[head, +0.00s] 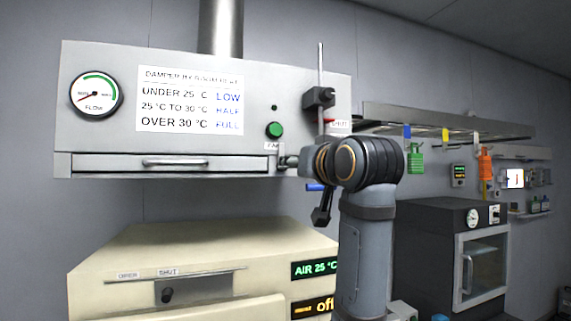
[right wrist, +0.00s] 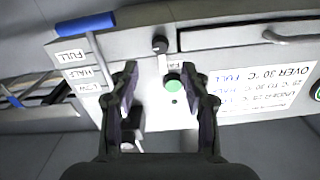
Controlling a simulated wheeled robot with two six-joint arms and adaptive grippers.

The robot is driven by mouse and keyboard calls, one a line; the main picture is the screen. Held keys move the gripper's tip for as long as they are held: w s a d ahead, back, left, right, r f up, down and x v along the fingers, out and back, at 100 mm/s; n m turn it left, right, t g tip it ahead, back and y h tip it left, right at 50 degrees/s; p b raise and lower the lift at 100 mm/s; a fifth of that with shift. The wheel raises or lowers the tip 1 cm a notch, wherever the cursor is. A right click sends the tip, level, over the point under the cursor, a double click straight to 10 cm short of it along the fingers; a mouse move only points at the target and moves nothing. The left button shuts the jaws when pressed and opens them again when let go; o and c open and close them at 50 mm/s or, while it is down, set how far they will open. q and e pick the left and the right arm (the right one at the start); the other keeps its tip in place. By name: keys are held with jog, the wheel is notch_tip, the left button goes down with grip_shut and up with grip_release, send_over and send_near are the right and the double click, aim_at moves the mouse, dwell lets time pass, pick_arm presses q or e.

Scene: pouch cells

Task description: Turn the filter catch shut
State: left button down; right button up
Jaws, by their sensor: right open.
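The filter catch (right wrist: 160,46) is a small black knob at the end of the filter drawer (head: 110,163), on the front of the grey hood. In the head view the catch (head: 283,161) sits at the drawer's right end, partly hidden by my right wrist. My right gripper (right wrist: 160,82) is open and empty. In the right wrist view, which looks upside down, its fingers point toward the hood front, with the catch just beyond the tips and between them. I cannot tell the exact gap. My left gripper is in neither view.
A green button (head: 274,130) is close to the catch. A blue-handled lever (right wrist: 85,25) beside FULL, HALF and LOW labels stands near the gripper. A black block (head: 318,97) with a rod is above my wrist. A cream machine (head: 200,245) stands below the hood.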

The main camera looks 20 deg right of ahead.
jog(key=w+p, duration=0.4)
jog(key=w, duration=0.4)
jog(key=shift+w+a, duration=0.15)
jog(key=shift+w, duration=0.15)
jog(key=shift+s, duration=0.1)
grip_shut()
